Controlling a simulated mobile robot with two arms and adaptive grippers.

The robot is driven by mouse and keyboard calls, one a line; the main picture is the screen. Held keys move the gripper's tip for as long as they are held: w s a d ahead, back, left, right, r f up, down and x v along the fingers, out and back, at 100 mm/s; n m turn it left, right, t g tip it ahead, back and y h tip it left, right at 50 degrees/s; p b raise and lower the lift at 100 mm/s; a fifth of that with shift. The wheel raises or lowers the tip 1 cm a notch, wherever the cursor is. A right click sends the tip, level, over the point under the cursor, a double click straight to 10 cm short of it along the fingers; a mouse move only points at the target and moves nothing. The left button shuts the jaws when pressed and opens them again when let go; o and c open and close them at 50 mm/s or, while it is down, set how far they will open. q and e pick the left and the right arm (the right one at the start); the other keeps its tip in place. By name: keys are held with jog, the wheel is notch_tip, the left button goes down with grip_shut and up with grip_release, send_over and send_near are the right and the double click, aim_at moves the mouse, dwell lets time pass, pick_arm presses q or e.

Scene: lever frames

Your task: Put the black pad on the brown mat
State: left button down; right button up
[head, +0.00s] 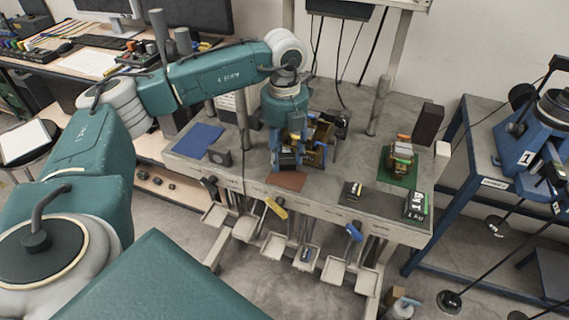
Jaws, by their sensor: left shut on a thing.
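My left gripper (288,155) points down over the front middle of the grey table. It is shut on a small dark thing, which looks like the black pad (286,159), partly hidden by the fingers. The brown mat (289,181) lies flat near the table's front edge, just below and in front of the gripper. The gripper hides part of the mat's back side. I cannot tell whether the pad touches the mat. My right gripper is not in view.
Brown and black items (321,140) stand close behind the gripper. A blue mat (195,140) and a dark block (220,157) are to the left. A green mat (399,177) with stacked blocks, a black box (427,122) and a 1 kg weight (415,206) are to the right.

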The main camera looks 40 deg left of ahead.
aim_at(285, 158)
pick_arm(q)
notch_tip(285, 158, down, 3)
jog(key=shift+r+p, duration=0.1)
jog(key=shift+p, duration=0.3)
jog(key=shift+w+f, duration=0.15)
jog(key=shift+f, duration=1)
jog(key=c, duration=1.3)
grip_release()
jog(key=shift+c, duration=0.2)
jog(key=o, duration=0.4)
jog(key=shift+r, duration=0.4)
notch_tip(285, 158, up, 10)
jog(key=b, duration=0.3)
jog(key=shift+r, duration=0.75)
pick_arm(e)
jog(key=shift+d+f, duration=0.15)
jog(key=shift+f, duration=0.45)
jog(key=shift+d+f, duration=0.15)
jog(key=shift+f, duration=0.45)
